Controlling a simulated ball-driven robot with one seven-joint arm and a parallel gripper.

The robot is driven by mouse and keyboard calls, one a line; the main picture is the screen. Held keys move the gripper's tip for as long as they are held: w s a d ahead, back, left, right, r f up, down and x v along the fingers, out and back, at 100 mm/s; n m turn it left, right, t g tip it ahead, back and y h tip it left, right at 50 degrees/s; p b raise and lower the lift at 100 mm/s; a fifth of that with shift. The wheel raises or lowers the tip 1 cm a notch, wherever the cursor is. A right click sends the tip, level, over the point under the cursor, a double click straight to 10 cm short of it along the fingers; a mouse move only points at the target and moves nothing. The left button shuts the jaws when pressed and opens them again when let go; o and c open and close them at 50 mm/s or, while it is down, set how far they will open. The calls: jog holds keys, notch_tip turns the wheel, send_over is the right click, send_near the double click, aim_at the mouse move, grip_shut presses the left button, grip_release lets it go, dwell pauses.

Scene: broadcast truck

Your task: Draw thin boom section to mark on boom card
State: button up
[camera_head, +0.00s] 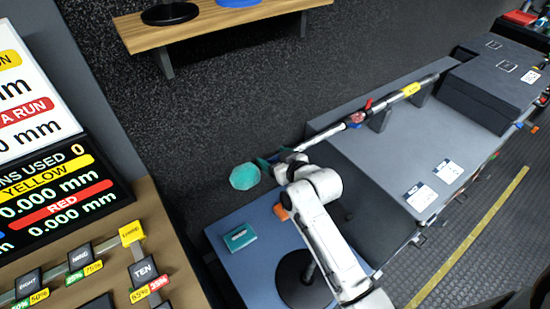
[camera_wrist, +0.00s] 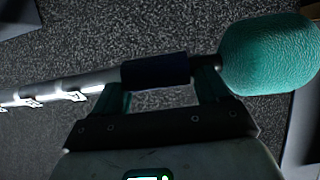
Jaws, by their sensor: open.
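The boom pole (camera_head: 385,103) runs along the back of the grey bench, with a yellow tag and a red-and-blue clamp on it. A teal foam windscreen (camera_head: 244,177) is at its near end; it also shows in the wrist view (camera_wrist: 270,53). Its thin silver section (camera_wrist: 60,88) bears white marks, and a dark blue sleeve (camera_wrist: 155,70) sits beside the windscreen. My gripper (camera_wrist: 162,88) is open, its teal fingers at either end of the sleeve; contact is unclear. Two white cards (camera_head: 421,196) (camera_head: 448,171) lie on the bench; their print is too small to read.
A display (camera_head: 60,200) at left reads yellow 0.000 mm and red 0.000 mm. Labelled blocks (camera_head: 80,255) stand on a wooden panel below it. A teal box (camera_head: 239,237) sits on a blue table (camera_head: 262,222). A wooden shelf (camera_head: 215,27) hangs above. Dark cases (camera_head: 490,70) stand far right.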

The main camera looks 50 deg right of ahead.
jog(key=shift+o, duration=1.3)
jog(key=shift+d, duration=0.1)
jog(key=shift+r, duration=0.1)
jog(key=shift+r, duration=0.3)
notch_tip(320, 180, up, 3)
jog(key=shift+f, duration=0.2)
jog(key=w+r+b+v, duration=0.1)
jog(key=r+b+v, duration=0.1)
jog(key=v, duration=1.4)
jog(key=shift+r, duration=0.75)
jog(key=shift+s, duration=0.15)
